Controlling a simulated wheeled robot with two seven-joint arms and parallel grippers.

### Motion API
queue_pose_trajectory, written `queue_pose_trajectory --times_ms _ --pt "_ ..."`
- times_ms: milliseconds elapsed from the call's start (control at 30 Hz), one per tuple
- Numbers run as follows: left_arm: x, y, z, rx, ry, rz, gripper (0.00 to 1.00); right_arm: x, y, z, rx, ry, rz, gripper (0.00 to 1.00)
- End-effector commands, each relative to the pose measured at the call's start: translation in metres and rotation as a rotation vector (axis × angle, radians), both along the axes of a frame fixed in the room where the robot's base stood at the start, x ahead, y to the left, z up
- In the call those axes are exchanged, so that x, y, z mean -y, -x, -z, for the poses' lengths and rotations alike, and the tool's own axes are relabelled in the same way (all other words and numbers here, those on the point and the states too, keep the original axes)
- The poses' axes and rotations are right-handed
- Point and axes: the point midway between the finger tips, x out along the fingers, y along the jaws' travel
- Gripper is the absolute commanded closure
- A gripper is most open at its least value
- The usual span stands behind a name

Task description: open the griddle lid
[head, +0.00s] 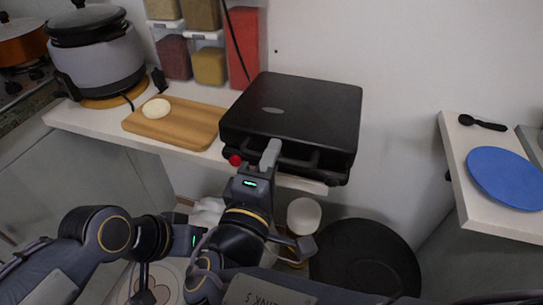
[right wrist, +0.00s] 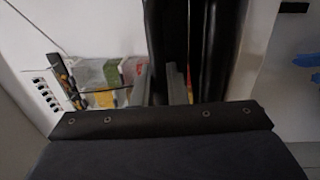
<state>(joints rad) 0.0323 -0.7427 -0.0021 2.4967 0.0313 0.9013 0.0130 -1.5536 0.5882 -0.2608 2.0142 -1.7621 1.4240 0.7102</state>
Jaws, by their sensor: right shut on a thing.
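The black griddle (head: 295,110) sits on the white shelf with its lid down. A dark handle bar (head: 300,158) runs along its front edge. My right gripper (head: 270,153) is at the front of the griddle, shut on the handle. In the right wrist view, the fingers of my right gripper (right wrist: 160,85) stand on either side of a dark bar (right wrist: 165,40). Part of the handle is hidden by the fingers. My left arm is low at the left, below the shelf; its gripper (head: 190,238) shows only in part and its fingers are not clear.
A wooden board (head: 178,122) with a pale round item (head: 156,109) lies left of the griddle. A rice cooker (head: 98,60) stands farther left. A blue plate (head: 505,177) and black spoon (head: 482,123) lie on the right counter.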

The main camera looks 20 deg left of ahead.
Motion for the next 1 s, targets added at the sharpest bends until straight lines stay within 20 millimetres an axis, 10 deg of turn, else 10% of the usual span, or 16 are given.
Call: queue_pose_trajectory --times_ms 500,1000 --pt "0.000 0.000 -0.155 0.001 0.000 0.000 0.64 0.003 -0.046 -0.139 -0.432 -0.023 0.004 1.00" --pt "0.000 0.000 -0.271 0.000 0.000 0.000 0.64 0.005 -0.144 -0.221 -0.753 -0.030 0.003 1.00"
